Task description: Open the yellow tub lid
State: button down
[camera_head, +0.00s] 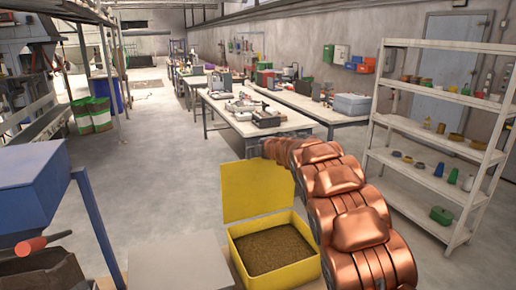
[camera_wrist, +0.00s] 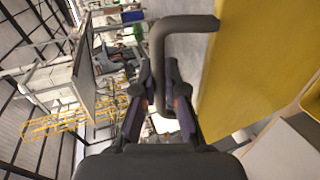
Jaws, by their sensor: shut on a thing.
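The yellow tub (camera_head: 290,275) stands at the bottom centre of the head view, its mouth uncovered and brown granular material inside. Its yellow lid (camera_head: 250,192) is raised roughly upright at the tub's far edge. In the wrist view the lid (camera_wrist: 245,70) fills the upper right, with a dark bent handle (camera_wrist: 158,42) on it. My gripper (camera_wrist: 157,85) is shut on one leg of this handle, which passes between the fingers. In the head view my copper-coloured arm reaches along the tub's right side, and the lid hides the gripper.
A grey-white surface (camera_head: 178,262) lies left of the tub, with a blue machine (camera_head: 35,200) farther left. A white shelf rack (camera_head: 440,130) stands to the right of my arm. Workbenches (camera_head: 245,125) stand behind. The floor (camera_head: 150,170) left of the lid is clear.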

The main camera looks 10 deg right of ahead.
jog(key=c, duration=1.4)
grip_release()
jog(key=shift+d, duration=0.2)
jog(key=shift+o, duration=1)
jog(key=shift+a, duration=0.15)
jog(key=shift+s, duration=0.15)
jog(key=v, duration=1.1)
jog(key=shift+s+r, duration=0.2)
jog(key=shift+s, duration=0.1)
